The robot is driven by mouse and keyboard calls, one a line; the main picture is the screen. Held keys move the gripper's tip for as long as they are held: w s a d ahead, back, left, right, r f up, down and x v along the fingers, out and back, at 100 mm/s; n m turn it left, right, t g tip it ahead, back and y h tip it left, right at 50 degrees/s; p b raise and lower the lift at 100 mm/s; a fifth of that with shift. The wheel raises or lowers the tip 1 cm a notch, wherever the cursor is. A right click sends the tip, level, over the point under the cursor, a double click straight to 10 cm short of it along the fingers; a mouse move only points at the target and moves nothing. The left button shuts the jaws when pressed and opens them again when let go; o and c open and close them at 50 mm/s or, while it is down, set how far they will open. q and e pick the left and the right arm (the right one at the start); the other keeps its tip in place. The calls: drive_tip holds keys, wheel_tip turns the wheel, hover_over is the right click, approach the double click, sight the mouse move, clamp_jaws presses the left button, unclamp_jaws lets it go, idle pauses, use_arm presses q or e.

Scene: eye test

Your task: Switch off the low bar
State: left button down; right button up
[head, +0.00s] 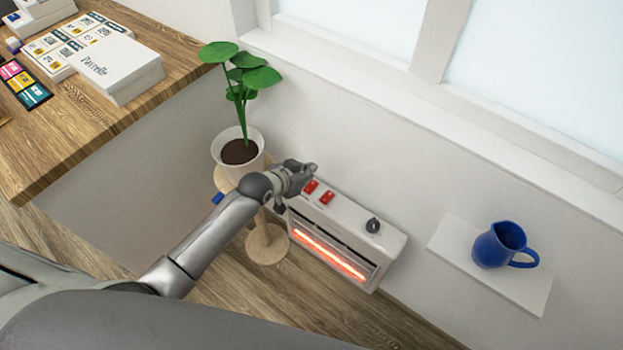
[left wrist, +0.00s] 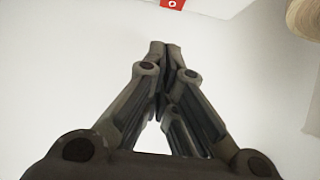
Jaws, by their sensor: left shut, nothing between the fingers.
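A white heater (head: 387,243) stands against the wall, with a long bar (head: 330,254) glowing orange-red low on its front. Two red rocker switches, the left one (head: 311,187) and the right one (head: 327,198), sit on its top, with a dark knob (head: 373,226) further right. My left gripper (head: 311,168) is shut and empty, just behind and above the left switch, apart from it as far as I can tell. In the left wrist view the shut fingertips (left wrist: 165,46) point toward a red switch (left wrist: 172,3) marked with a white ring, cut off by the top edge.
A potted plant (head: 238,152) on a round wooden stand (head: 267,245) is close left of the heater, beside my forearm. A blue jug (head: 497,247) stands on a white wall shelf (head: 452,240) at right. A wooden counter (head: 172,65) with boxes (head: 122,72) is at upper left.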

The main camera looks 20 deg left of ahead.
sight(312, 186)
use_arm(q)
drive_tip(key=f, duration=0.1)
drive_tip(key=w+f, duration=0.1)
drive_tip(key=f, duration=0.1)
drive_tip(key=shift+w+d+f, duration=0.15)
drive_tip(key=shift+w+d, duration=0.1)
drive_tip(key=shift+d, duration=0.05)
drive_tip(key=shift+w+f+b, duration=0.15)
drive_tip(key=shift+f+b, duration=0.2)
drive_tip(key=shift+f, duration=0.55)
drive_tip(key=shift+w+f, duration=0.15)
drive_tip(key=shift+f, duration=0.15)
